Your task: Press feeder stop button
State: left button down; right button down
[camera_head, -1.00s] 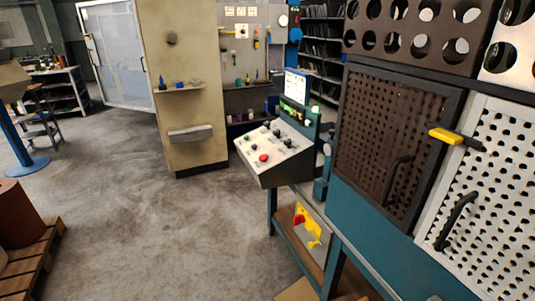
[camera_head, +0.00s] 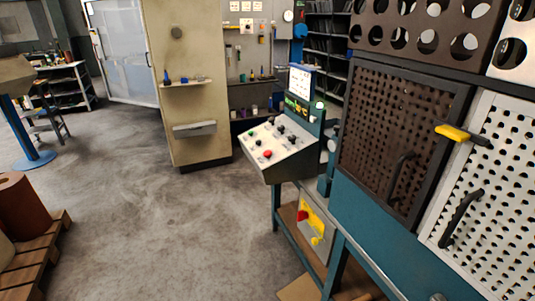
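A sloped control panel (camera_head: 276,147) stands in the middle of the head view, mounted at the left end of a teal machine frame. Its white face carries a red button (camera_head: 267,154) near the front edge, a green one at the left, and several dark knobs. Labels are too small to read, so I cannot tell which is the feeder stop button. A green lit display (camera_head: 296,108) and a white sheet stand behind the panel. Neither of my grippers is in view.
A dark perforated door (camera_head: 392,140) and a white perforated door (camera_head: 490,180) with black handles fill the right side. A yellow-red switch box (camera_head: 315,228) sits below the panel. A wooden pallet (camera_head: 40,257) lies at lower left. The grey floor (camera_head: 160,220) left of the panel is clear.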

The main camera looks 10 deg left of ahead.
aim_at(268, 153)
jog(key=u, duration=0.25)
jog(key=i, duration=1)
jog(key=z, duration=0.7)
jog(key=i, duration=0.45)
jog(key=z, duration=0.45)
